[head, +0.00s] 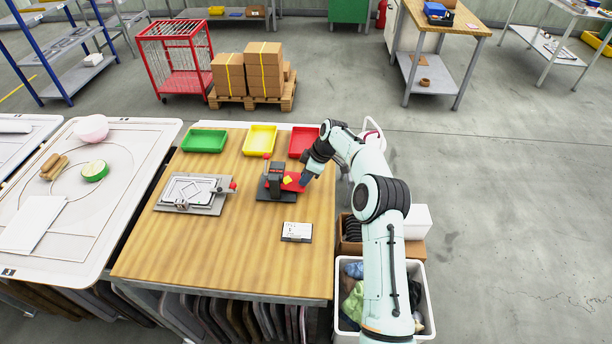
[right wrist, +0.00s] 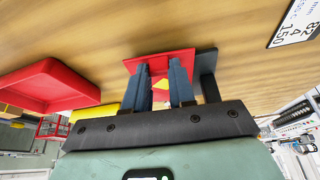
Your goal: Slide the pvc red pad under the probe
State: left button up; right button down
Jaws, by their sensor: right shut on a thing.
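The red pad (head: 294,185) lies flat at the right side of the dark probe stand (head: 276,182) on the wooden table, with a yellow mark on it. My right gripper (head: 304,180) is at the pad's right edge. In the right wrist view the two dark fingers (right wrist: 165,75) are shut on the red pad (right wrist: 150,66), and a yellow patch shows between them. The dark stand also shows behind and right of the pad in that view (right wrist: 207,66). Whether the pad's far edge is under the probe tip is hidden. My left gripper is not in view.
Green (head: 205,140), yellow (head: 260,138) and red (head: 301,140) trays line the table's back. A grey plate fixture (head: 205,207) sits left of the stand. The table's front is clear.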

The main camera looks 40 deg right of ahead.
jog(key=shift+f, duration=0.4)
dwell(0.6)
jog(key=c, duration=0.9)
grip_release()
jog(key=shift+o, duration=0.2)
jog(key=shift+r, duration=3.6)
